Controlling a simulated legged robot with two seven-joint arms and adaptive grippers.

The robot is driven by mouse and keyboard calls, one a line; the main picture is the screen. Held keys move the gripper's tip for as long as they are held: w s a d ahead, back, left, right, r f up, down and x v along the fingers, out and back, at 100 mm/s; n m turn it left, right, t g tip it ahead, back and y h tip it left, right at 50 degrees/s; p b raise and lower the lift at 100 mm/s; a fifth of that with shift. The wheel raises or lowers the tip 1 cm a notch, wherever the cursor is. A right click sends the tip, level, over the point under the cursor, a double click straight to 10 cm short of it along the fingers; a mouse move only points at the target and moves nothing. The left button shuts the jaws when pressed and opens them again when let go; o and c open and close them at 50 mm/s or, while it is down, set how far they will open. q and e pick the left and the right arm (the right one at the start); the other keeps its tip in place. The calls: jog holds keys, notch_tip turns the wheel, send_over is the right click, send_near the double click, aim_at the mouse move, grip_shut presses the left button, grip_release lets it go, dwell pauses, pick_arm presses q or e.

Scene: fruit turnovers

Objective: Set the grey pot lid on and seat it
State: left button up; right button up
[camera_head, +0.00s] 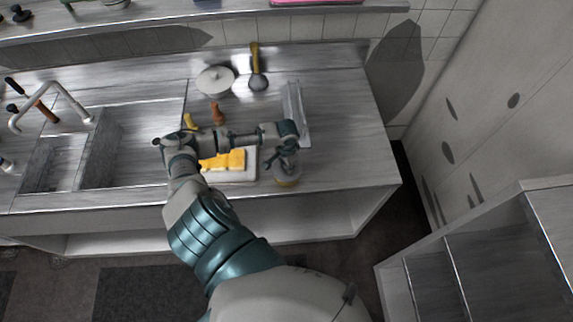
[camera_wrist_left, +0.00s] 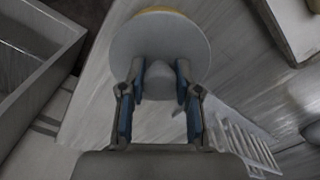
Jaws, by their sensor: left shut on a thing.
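The grey lid (camera_wrist_left: 160,40) is a round disc with a knob (camera_wrist_left: 159,78) that faces my left wrist camera. My left gripper (camera_wrist_left: 160,84) is shut on this knob, one finger on each side. In the head view, my left gripper (camera_head: 285,157) points down at the counter's front right, with the lid (camera_head: 286,174) under it. A yellowish rim (camera_wrist_left: 158,10) shows past the lid's far edge, as of a vessel beneath it. The lid covers most of it, so I cannot tell whether they touch. My right gripper is not in view.
A white board (camera_head: 234,177) with yellow blocks (camera_head: 236,160) lies just left of the lid. A pale round lidded item (camera_head: 215,80), a ladle (camera_head: 257,80) and a clear tray (camera_head: 297,112) are farther back. The sink (camera_head: 100,150) is at left. Counter to the right is clear.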

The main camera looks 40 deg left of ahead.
pick_arm(q)
jog(key=shift+f, duration=0.15)
jog(key=shift+f, duration=0.15)
dwell(0.4)
jog(key=o, duration=1.1)
notch_tip(320, 180, up, 12)
jog(key=shift+w+f, duration=0.1)
dwell(1.7)
